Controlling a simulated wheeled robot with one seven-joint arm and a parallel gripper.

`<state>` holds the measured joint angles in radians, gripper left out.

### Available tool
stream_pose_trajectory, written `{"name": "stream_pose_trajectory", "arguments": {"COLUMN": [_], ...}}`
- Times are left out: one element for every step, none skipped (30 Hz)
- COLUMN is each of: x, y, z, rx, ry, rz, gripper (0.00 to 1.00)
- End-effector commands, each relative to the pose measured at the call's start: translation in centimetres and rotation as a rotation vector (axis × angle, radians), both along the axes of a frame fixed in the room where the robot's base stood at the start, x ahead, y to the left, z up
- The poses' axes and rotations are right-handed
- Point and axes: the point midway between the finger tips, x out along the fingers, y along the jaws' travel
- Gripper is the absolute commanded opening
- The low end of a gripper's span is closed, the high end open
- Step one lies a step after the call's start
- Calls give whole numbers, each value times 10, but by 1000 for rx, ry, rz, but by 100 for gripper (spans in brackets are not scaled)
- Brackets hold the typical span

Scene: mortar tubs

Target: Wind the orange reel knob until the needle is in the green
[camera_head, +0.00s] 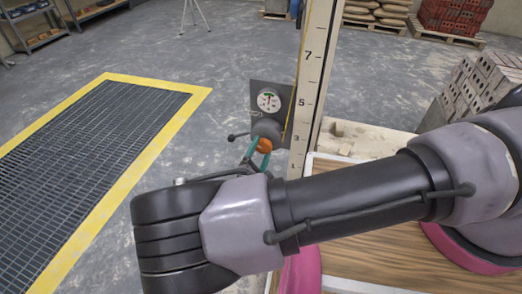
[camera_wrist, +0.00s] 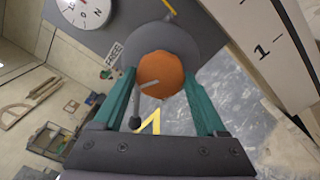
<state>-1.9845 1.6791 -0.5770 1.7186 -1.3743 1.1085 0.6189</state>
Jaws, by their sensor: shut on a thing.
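The round orange reel knob (camera_head: 264,145) sits on the grey reel (camera_head: 267,130) on a dark panel beside the tall numbered staff. In the wrist view the orange knob (camera_wrist: 161,75) is between the two teal fingers of my gripper (camera_wrist: 160,82). My gripper (camera_head: 257,149) is shut on the knob, with a finger on each side. The white dial (camera_head: 268,99) is just above the reel. It has a green mark, but its needle is too small to read surely. In the wrist view the dial (camera_wrist: 86,12) is cut off at the top.
A thin crank with a dark ball end (camera_wrist: 135,122) sticks out by the knob. The numbered staff (camera_head: 312,80) stands close on the right, with a yellow line along it. A yellow-edged floor grate (camera_head: 100,125) lies at left. Grey blocks (camera_head: 485,90) are stacked at right.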

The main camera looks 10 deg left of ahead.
Motion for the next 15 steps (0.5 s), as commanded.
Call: {"name": "stream_pose_trajectory", "arguments": {"x": [-1, -1, -1, -1, -1, -1, -1, -1, -1, -1, -1, -1, -1, -1, -1], "y": [0, 0, 0, 0, 0, 0, 0, 0, 0, 0, 0, 0, 0, 0, 0], "z": [-1, -1, -1, -1, -1, -1, -1, -1, -1, -1, -1, -1, -1, -1, -1], "rx": [5, 7, 9, 10, 11, 11, 11, 11, 10, 10, 10, 10, 10, 10, 9], "ry": [0, 0, 0, 0, 0, 0, 0, 0, 0, 0, 0, 0, 0, 1, 1], "rz": [-1, -1, -1, -1, -1, -1, -1, -1, -1, -1, -1, -1, -1, -1, -1], "gripper": [18, 18, 18, 18, 18, 18, 18, 18, 18, 18, 18, 18, 18, 82, 97]}}
